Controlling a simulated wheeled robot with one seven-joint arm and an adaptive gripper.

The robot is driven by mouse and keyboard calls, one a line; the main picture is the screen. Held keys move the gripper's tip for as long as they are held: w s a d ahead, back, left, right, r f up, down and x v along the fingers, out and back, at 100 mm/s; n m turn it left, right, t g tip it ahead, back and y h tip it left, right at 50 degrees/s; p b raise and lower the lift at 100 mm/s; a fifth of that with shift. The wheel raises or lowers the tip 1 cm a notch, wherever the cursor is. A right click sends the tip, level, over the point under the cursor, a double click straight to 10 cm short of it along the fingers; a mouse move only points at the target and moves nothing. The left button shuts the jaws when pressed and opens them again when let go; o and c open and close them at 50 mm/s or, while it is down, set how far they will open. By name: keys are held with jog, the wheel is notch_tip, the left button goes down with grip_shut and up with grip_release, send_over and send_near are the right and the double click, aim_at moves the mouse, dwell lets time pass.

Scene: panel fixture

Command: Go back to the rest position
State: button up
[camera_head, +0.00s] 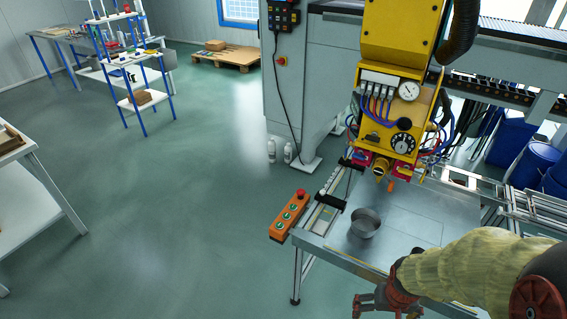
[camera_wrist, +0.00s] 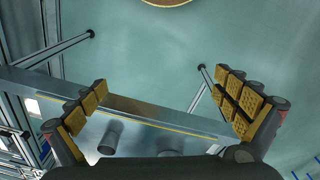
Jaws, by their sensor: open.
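My gripper (camera_head: 378,304) is at the bottom of the head view, at the front edge of the steel-topped table (camera_head: 420,205). My arm, in a pale yellow sleeve, reaches it from the right. In the wrist view my gripper (camera_wrist: 168,105) has its two padded fingers wide apart with nothing between them. The table's metal edge (camera_wrist: 150,112) and the green floor show beyond the fingers. A grey metal cup (camera_head: 365,223) stands on the table, apart from my gripper.
A yellow machine head (camera_head: 395,85) with gauges and hoses hangs above the table. An orange button box (camera_head: 289,215) is at the table's left edge. Blue bins (camera_head: 535,160) stand at the right. The floor at left centre is clear, with shelves (camera_head: 128,75) beyond.

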jog(key=a+r+n+t, duration=0.1)
jog(key=a+r, duration=0.2)
jog(key=r, duration=0.6)
jog(key=s+a+r+n+t, duration=0.1)
jog(key=a+r, duration=0.3)
jog(key=r, duration=0.6)
jog(key=s+a+r+t, duration=0.1)
jog(key=a+r+t, duration=0.1)
jog(key=r, duration=0.7)
jog(key=shift+a+r+n+t+y, duration=0.3)
jog(key=shift+a+r+n+y, duration=0.1)
jog(key=shift+a, duration=0.45)
